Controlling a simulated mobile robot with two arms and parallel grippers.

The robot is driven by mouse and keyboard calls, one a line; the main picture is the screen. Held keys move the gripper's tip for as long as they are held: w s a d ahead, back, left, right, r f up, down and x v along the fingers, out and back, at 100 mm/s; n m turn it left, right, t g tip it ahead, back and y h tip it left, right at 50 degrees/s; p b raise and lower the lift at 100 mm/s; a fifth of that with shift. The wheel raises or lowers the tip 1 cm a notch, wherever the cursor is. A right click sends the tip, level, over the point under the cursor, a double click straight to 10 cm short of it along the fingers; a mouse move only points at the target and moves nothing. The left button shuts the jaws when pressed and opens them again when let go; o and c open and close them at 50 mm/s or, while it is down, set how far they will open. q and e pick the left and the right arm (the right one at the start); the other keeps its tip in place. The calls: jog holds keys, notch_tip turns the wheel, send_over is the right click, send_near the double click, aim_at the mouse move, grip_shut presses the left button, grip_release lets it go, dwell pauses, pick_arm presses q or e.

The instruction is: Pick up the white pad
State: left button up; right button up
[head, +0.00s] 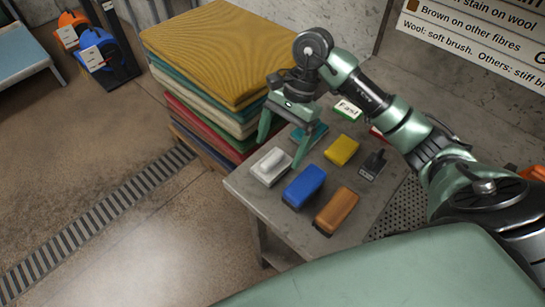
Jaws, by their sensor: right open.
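The white pad (271,167) lies on the near left part of the grey table (255,198), close to its left edge. It has a pale grip on top. My right gripper (281,154) is open, pointing down over the left part of the table. One finger is left of and behind the pad, and the other is to the pad's right. Nothing shows between the fingers as held. I cannot tell exactly how high the fingertips are above the table. My left gripper is not in the picture.
A blue brush (304,187), a brown brush (337,210), a yellow sponge (341,150) and a teal pad (309,134) lie close by. A dark tool (373,165) is to the right. A stack of folded rugs (215,50) rises behind the table's left side.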

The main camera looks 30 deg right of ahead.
aim_at(272, 157)
jog(key=x, duration=0.2)
jog(key=p+x, duration=0.1)
jog(key=x, duration=0.1)
jog(key=shift+w+a+r+p, duration=0.15)
jog(key=shift+a+p, duration=0.1)
jog(key=shift+p, duration=0.05)
jog(key=shift+a+f, duration=0.15)
jog(key=shift+f, duration=0.45)
jog(key=c, duration=1.5)
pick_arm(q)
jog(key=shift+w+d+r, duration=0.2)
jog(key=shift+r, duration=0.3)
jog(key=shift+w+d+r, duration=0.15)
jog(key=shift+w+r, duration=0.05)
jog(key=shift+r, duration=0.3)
pick_arm(e)
jog(key=shift+r, duration=0.1)
jog(key=shift+r, duration=0.55)
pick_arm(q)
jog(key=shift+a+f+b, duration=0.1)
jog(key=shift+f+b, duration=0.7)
pick_arm(e)
notch_tip(272, 157, up, 19)
jog(key=shift+f, duration=0.15)
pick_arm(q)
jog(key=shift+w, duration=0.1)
